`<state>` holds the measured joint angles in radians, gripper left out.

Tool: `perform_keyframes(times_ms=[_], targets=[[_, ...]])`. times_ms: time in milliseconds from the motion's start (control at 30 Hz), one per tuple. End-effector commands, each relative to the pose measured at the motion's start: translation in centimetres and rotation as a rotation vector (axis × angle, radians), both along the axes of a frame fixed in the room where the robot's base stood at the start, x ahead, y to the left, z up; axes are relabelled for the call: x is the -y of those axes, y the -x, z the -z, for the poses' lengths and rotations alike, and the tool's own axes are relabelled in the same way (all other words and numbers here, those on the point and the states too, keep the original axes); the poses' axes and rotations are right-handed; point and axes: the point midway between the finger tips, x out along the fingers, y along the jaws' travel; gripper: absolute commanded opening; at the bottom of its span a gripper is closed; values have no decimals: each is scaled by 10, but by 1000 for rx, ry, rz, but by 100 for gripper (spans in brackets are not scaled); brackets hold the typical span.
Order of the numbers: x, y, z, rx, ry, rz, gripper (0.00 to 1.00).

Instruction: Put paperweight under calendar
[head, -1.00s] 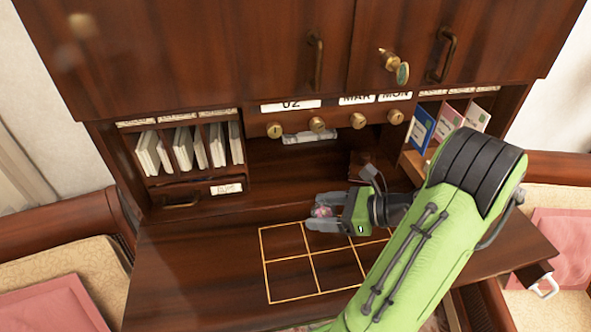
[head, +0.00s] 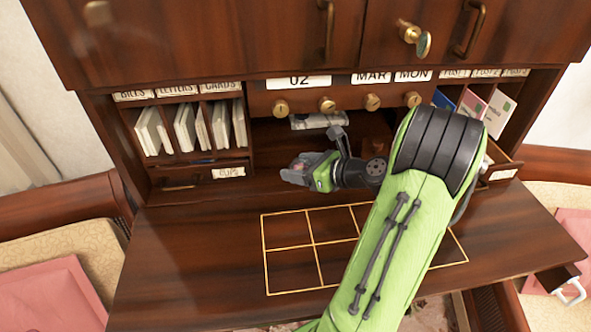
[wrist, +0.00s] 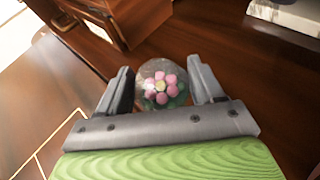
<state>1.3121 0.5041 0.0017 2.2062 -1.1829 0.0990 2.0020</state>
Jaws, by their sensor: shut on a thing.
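My gripper (head: 297,170) is in front of the open middle compartment of the desk, below the calendar.
A pale folded item (head: 318,121) sits at the back of the compartment. Letter slots (head: 190,128) stand at left, with colored envelopes (head: 473,104) at right.

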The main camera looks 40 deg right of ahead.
Motion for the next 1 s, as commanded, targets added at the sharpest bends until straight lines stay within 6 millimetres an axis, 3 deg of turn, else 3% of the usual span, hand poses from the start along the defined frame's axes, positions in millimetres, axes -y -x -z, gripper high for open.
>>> perform_keyframes(times_ms=[67, 200, 533, 567, 700, 1000], targets=[[-5, -17, 0, 3, 2, -7, 24], [-3, -16, 16, 1, -2, 1, 24], [-3, -16, 18, 1, -1, -1, 24], [-3, -15, 18, 0, 0, 0, 71], [-3, -15, 18, 0, 0, 0, 92], [-3, -15, 15, 0, 2, 0, 92]])
